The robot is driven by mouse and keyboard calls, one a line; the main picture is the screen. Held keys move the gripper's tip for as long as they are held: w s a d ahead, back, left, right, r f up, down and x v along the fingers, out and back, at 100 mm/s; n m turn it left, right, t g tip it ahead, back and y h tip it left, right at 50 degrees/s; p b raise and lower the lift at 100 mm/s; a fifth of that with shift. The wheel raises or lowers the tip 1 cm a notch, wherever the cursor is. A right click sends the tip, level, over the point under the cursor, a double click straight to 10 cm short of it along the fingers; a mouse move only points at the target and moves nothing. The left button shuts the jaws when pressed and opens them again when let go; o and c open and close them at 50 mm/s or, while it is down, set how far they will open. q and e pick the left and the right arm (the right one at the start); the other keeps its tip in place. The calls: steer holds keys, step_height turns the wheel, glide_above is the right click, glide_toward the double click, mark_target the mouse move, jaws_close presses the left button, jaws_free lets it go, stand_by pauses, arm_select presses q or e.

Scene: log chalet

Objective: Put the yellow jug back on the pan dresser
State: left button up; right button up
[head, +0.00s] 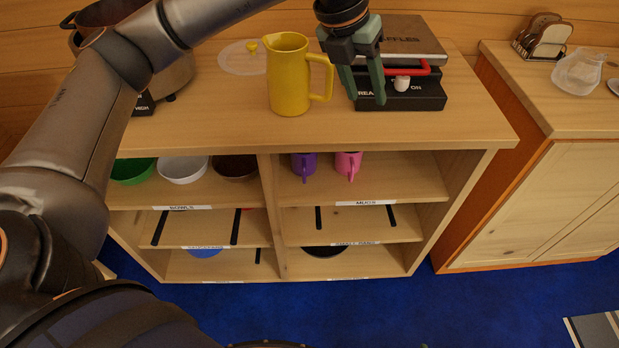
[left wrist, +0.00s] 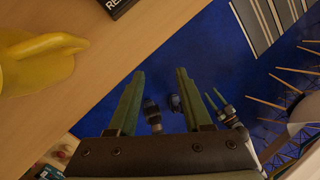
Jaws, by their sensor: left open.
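The yellow jug (head: 289,78) stands upright on the wooden top of a shelved dresser (head: 215,118) with pan labels; its handle points right. In the left wrist view the jug (left wrist: 35,62) shows partly at the left edge. My left gripper (head: 366,98) is open and empty, right of the jug's handle and apart from it, in front of the waffle maker. Its two green fingers (left wrist: 158,95) are spread with nothing between them. My right gripper (left wrist: 212,98) shows small in the left wrist view, its two green fingers apart.
A waffle maker (head: 425,95) with a red handle stands behind my left gripper. A clear lid (head: 236,60) lies behind the jug, and a large pot (head: 175,76) stands left. Shelves below hold bowls and mugs. A cabinet (head: 560,120) with a toast rack stands right.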

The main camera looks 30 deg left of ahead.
arm_select(q)
steer(key=s+d+n+g+h, duration=0.1)
steer(key=s+d+h, duration=0.2)
steer(key=d+h, duration=0.35)
steer(key=s+d+f+n+h, duration=0.1)
steer(key=s+d+n+h, duration=0.15)
steer(key=d+h, duration=0.4)
steer(key=s+d+g+h, duration=0.1)
steer(key=s+d+h, duration=0.3)
steer(key=d, duration=0.4)
steer(key=w+a+f+n+t+y, duration=0.3)
steer(key=a+f+n+t+y, duration=0.2)
steer(key=f+n+t, duration=0.45)
steer(key=w+a+f+n+t+y, duration=0.2)
steer(key=a+f+n+t+y, duration=0.3)
steer(key=n, duration=0.8)
steer(key=s+a+f+n+g+y, duration=0.3)
steer(key=s+f, duration=0.5)
steer(key=f, duration=0.3)
steer(key=s+a+f+n+g+y, duration=0.3)
steer(key=s+a+f+n, duration=0.2)
steer(key=s+f, duration=0.3)
step_height(320, 180, down, 4)
steer(key=shift+s+a+r+y, duration=0.1)
steer(key=shift+s+a+y, duration=0.25)
steer(key=shift+a, duration=0.35)
